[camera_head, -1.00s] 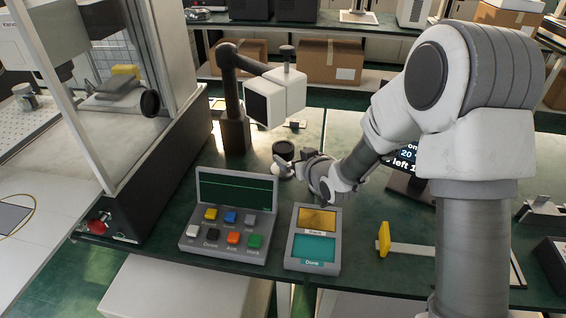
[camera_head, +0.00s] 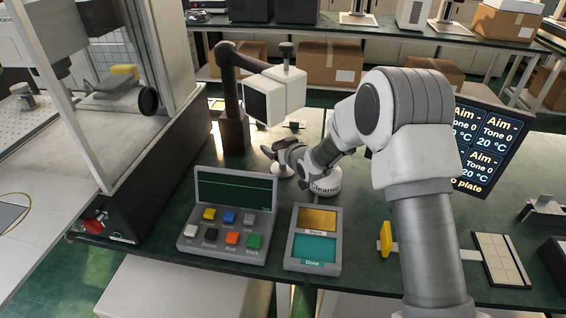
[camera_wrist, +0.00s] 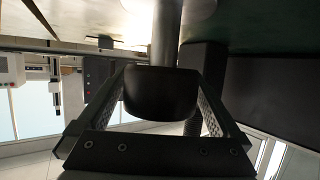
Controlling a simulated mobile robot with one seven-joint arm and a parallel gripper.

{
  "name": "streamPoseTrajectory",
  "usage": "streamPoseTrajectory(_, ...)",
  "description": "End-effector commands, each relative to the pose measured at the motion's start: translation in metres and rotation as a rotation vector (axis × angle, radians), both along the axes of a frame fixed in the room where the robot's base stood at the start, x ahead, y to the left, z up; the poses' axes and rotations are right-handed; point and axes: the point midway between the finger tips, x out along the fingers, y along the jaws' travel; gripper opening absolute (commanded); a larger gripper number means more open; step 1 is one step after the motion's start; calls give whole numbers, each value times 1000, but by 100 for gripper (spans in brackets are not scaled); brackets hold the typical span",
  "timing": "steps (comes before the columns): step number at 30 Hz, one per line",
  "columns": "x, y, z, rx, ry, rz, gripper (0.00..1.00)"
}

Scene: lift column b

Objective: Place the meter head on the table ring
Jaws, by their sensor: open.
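My gripper (camera_head: 272,152) is over the table, pointing left. In the wrist view my gripper (camera_wrist: 160,75) is open, its fingers on either side of a dark rounded head (camera_wrist: 160,95) on a metal stem, apparently the meter head. I cannot tell whether the fingers touch it. A pale round base (camera_head: 284,170) shows under my gripper in the head view; the dark head there is mostly hidden by my gripper. I cannot make out the table ring for certain.
A white box on a black post (camera_head: 282,95) stands behind my gripper. A white round piece marked Cleaner (camera_head: 323,187) is close under my arm. In front are a button console (camera_head: 230,220) and a pad marked Done (camera_head: 313,245). A display (camera_head: 480,145) reads "20 °C".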

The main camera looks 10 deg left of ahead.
Motion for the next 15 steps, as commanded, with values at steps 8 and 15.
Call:
streamPoseTrajectory(8, 0, 0, 0, 0, 0, 0, 89)
streamPoseTrajectory(15, 0, 0, 0, 0, 0, 0, 46)
